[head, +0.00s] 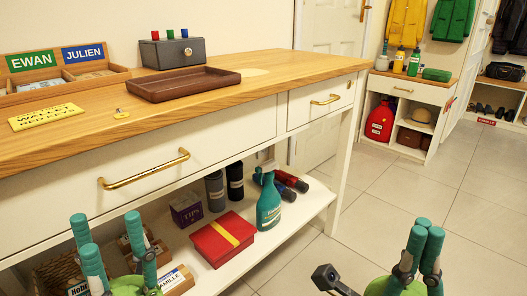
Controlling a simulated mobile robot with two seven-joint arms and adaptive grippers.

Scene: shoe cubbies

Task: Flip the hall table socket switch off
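The hall table (330,62) has a wooden top and a white body with two brass-handled drawers and a low shelf. No socket or switch can be made out in this view.
On the table top are a brown tray (184,83), a grey box (172,51) with coloured knobs and a labelled organiser (118,70). The low shelf holds a red box (222,238) and a teal spray bottle (269,203). A cubby (422,93) stands beyond. The tiled floor (385,190) right is clear.

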